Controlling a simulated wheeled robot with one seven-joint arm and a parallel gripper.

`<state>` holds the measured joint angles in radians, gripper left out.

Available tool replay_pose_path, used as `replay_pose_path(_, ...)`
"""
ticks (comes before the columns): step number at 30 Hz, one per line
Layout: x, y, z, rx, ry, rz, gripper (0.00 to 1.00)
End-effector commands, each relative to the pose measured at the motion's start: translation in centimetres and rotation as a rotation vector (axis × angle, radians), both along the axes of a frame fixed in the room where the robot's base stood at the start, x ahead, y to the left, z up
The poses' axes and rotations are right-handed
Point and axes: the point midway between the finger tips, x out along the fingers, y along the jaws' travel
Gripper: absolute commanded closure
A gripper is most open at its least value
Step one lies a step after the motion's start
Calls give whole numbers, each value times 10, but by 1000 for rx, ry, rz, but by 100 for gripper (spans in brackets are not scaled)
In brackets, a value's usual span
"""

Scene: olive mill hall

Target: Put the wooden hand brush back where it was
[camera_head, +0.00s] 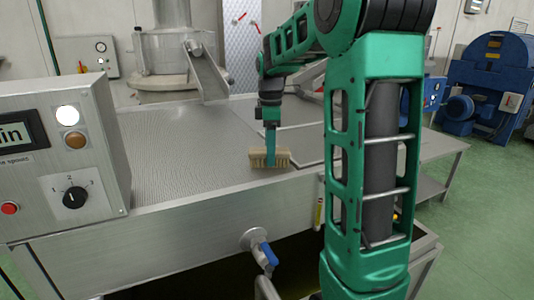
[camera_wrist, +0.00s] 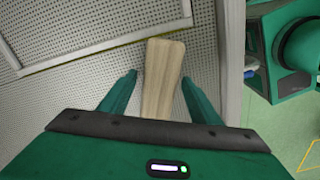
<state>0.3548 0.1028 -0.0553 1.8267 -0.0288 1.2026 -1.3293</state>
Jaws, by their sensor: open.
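The wooden hand brush (camera_head: 283,158) rests on the perforated metal top near its front edge, bristles facing down as far as I can see. In the wrist view the brush's pale wooden back (camera_wrist: 163,75) lies between my two fingers. My gripper (camera_head: 270,160) is right at the brush, pointing down, with one finger in front of it in the head view. In the wrist view my gripper (camera_wrist: 160,92) is open, with a small gap visible on each side of the wood. The underside of the brush is hidden in the wrist view.
The perforated metal top (camera_head: 170,140) is clear to the left of the brush. A control box (camera_head: 60,150) with a dial stands at the left. A metal spout (camera_head: 205,72) hangs over the back. A raised frame edge (camera_wrist: 105,52) lies close beyond the brush.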

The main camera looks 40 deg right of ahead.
Motion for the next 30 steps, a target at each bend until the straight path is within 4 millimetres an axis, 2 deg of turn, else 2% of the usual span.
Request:
replay_pose_path(5,1,0,26,-2,-5,1,43)
replay_pose_path(12,1,0,75,-2,-5,0,43)
replay_pose_path(18,1,0,105,-2,-2,-1,43)
replay_pose_path(24,0,0,117,-1,0,-1,43)
replay_pose_path(30,-8,3,114,1,-1,-44,43)
